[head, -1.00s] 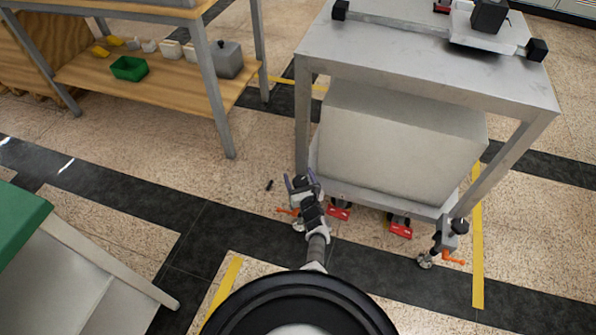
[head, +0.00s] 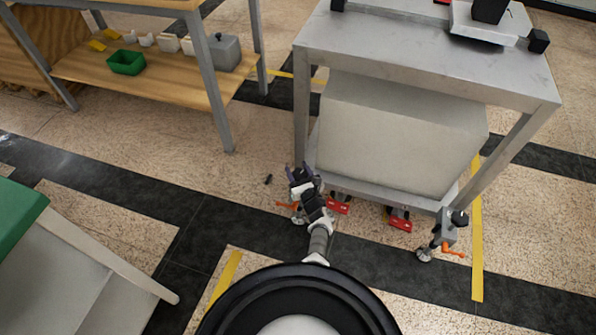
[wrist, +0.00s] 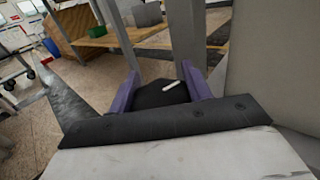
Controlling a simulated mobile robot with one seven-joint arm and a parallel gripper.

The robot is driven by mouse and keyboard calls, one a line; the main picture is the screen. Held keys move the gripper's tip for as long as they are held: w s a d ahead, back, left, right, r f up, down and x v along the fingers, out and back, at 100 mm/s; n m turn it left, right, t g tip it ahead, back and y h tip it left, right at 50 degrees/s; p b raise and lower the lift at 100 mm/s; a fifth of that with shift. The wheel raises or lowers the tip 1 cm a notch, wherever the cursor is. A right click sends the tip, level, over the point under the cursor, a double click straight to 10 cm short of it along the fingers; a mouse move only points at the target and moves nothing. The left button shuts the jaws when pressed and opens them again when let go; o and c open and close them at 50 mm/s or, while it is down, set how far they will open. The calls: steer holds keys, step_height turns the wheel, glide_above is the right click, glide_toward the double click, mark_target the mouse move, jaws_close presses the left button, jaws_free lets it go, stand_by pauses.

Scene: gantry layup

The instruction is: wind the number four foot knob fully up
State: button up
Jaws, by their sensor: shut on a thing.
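My gripper (head: 301,172) is at the front left leg of the grey metal table (head: 420,50), low down by the floor. In the wrist view its purple fingers (wrist: 165,92) are shut on the sides of a black knob (wrist: 160,97) with a white mark on top. The foot under this knob is mostly hidden by my arm; an orange lever (head: 287,205) shows beside it. No foot number is legible. Another foot with a black knob (head: 459,218) and an orange lever (head: 453,254) stands at the front right leg.
Red-and-black casters (head: 400,222) sit under the table, below a large pale box (head: 400,135). A workbench with a wooden shelf (head: 150,85) stands at the back left. A green-topped table (head: 18,220) is at the left.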

steer(key=n+g+y+b, duration=0.1)
steer(key=n+y, duration=0.1)
steer(key=shift+y+b, duration=0.3)
steer(key=shift+y, duration=0.1)
steer(key=shift+a+n+g+y, duration=0.15)
steer(key=shift+n+g+y, duration=0.25)
steer(key=shift+g+y, duration=0.1)
steer(key=o, duration=1)
steer(key=shift+s, duration=0.15)
